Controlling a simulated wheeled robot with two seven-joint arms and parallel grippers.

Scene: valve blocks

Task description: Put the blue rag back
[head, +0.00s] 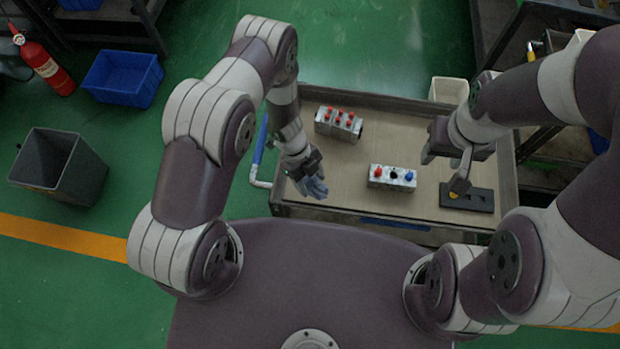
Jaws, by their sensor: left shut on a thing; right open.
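The blue rag (315,188) hangs crumpled from my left gripper (304,175). That gripper is shut on it, above the left front part of the cart top (345,178). My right gripper (443,168) is open and empty over the right part of the cart, above a flat black tray (478,200) with a yellow spot on it. A blue bar (261,140) runs along the cart's left side.
A white bin (448,91) stands behind the cart. A dark bin (60,167), blue crate (123,78) and fire extinguisher (45,65) stand at left.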

